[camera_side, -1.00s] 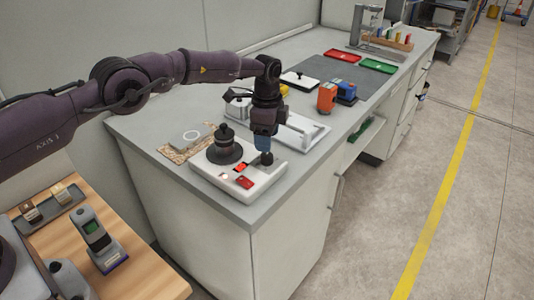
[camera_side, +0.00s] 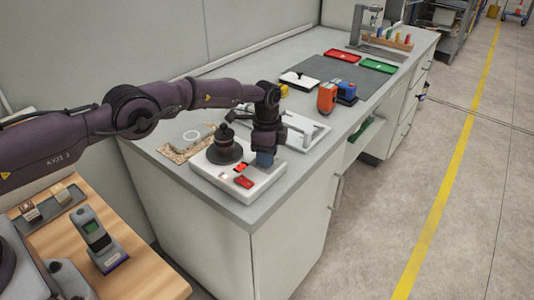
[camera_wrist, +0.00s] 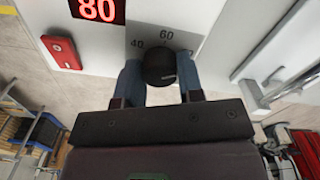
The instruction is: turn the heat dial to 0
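The heat dial, a round black knob (camera_wrist: 160,66), stands on the white coater housing between my gripper's two blue fingers. In the side view my gripper (camera_side: 264,161) is down at the right part of the roller coater (camera_side: 209,178) and hides the dial. A red-lit display (camera_wrist: 97,9) reads 80.
A red switch (camera_wrist: 62,51) sits beside the display on the housing. A black stacked knob (camera_side: 225,146) stands on the coater, left of my gripper. The grey bench edge is in front.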

